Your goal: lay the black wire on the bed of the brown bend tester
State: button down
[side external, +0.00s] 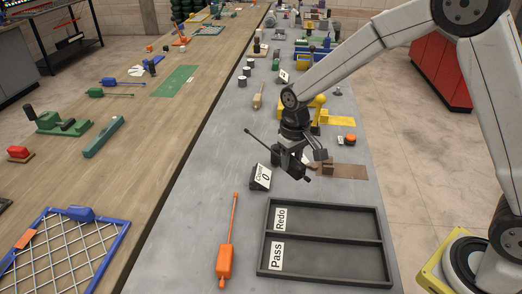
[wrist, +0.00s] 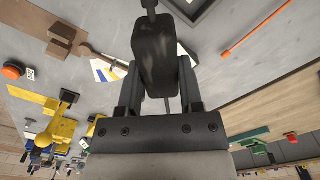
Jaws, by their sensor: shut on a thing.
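My gripper (side external: 300,150) is shut on the black wire (side external: 262,138), a dark block-like body with a thin dark rod that slants up to the left in the side view. The wire is held in the air above the grey bench. In the wrist view its dark body (wrist: 154,50) fills the space between the fingers of my gripper (wrist: 158,78). The brown bend tester (side external: 350,171) lies on the bench, right of and below my gripper in the side view. Its flat base and raised block also show in the wrist view (wrist: 62,42), at upper left. My gripper partly hides the tester in the side view.
A small count sign (side external: 261,177) showing 0 stands left of my gripper. A black two-part tray (side external: 383,245) marked Redo and Pass lies in front. An orange-handled wire (side external: 224,257) lies left of it. A yellow device (side external: 338,117) stands behind the tester, near an orange button (side external: 350,138).

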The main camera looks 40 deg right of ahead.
jog(key=d+n, duration=0.4)
jog(key=d, duration=0.8)
jog(key=n, duration=0.5)
send_over(347, 171)
jog(key=shift+w+f, duration=0.1)
jog(key=shift+f, duration=0.85)
jog(key=shift+f, duration=3.85)
jog(key=shift+f, duration=0.7)
jog(key=shift+c, duration=0.8)
grip_release()
jog(key=shift+r, duration=0.1)
